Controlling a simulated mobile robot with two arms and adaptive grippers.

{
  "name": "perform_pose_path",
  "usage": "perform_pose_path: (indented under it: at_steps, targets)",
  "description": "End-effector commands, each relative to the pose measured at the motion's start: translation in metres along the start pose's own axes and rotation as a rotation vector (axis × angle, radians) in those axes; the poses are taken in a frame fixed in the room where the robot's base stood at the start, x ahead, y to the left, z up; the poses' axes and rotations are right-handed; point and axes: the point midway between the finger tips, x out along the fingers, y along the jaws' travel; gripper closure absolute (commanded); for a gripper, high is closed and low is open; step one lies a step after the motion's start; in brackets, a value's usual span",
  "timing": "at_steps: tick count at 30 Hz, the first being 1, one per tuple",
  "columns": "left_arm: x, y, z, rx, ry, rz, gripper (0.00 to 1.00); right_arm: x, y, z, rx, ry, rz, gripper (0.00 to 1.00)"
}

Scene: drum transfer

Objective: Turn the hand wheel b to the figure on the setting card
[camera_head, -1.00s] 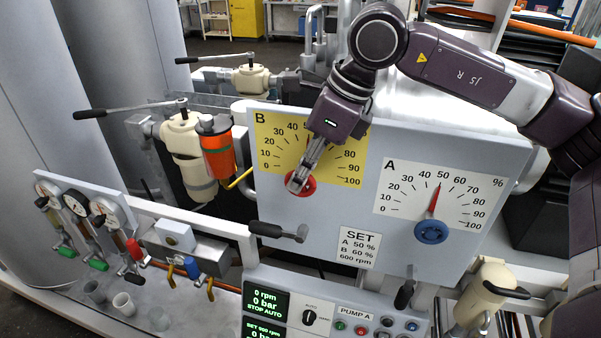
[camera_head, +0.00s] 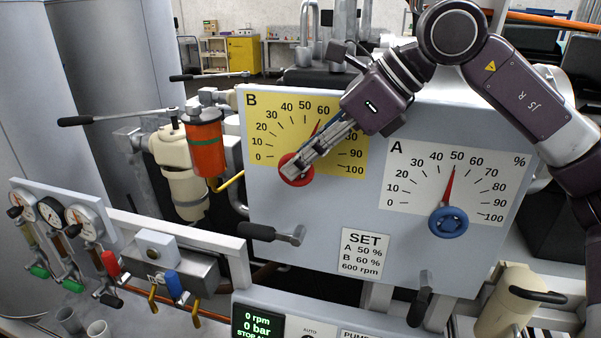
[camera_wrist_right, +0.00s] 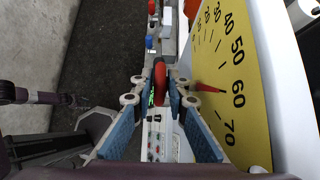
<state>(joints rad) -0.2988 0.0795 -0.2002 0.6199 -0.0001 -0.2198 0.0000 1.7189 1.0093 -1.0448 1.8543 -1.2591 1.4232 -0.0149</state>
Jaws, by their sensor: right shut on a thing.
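The red hand wheel b (camera_head: 290,181) sits on the yellow B dial plate (camera_head: 262,111), partly hidden by my right gripper (camera_head: 293,168). That gripper is shut on the wheel, reaching it from the upper right. In the right wrist view the wheel (camera_wrist_right: 160,80) shows edge-on between the two fingers. The red B pointer (camera_head: 317,127) points close to 60. In the right wrist view the pointer tip (camera_wrist_right: 216,91) also lies by the 60 mark. The setting card (camera_head: 365,252) reads A 50 %, B 60 %, 600 rpm. My left gripper is not in view.
The white A dial (camera_head: 400,178) with its blue hand wheel (camera_head: 448,223) is right of B; its pointer is near 50. A black-handled lever (camera_head: 257,232) sticks out below B. An orange cylinder (camera_head: 204,150) stands left of the panel.

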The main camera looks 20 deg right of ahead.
Motion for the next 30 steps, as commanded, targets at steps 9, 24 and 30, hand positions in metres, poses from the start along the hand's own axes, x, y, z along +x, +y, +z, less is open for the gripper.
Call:
perform_pose_path:
  at_steps: [9, 24, 30]
  targets:
    - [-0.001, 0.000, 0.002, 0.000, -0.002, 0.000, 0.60, -0.002, -0.001, 0.003, 0.000, -0.009, -0.003, 0.85]
    - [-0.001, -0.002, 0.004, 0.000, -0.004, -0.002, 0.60, -0.005, 0.000, 0.001, 0.000, -0.004, -0.001, 0.68]
    - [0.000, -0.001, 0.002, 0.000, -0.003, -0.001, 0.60, -0.037, -0.001, 0.002, 0.002, -0.007, -0.003, 0.68]
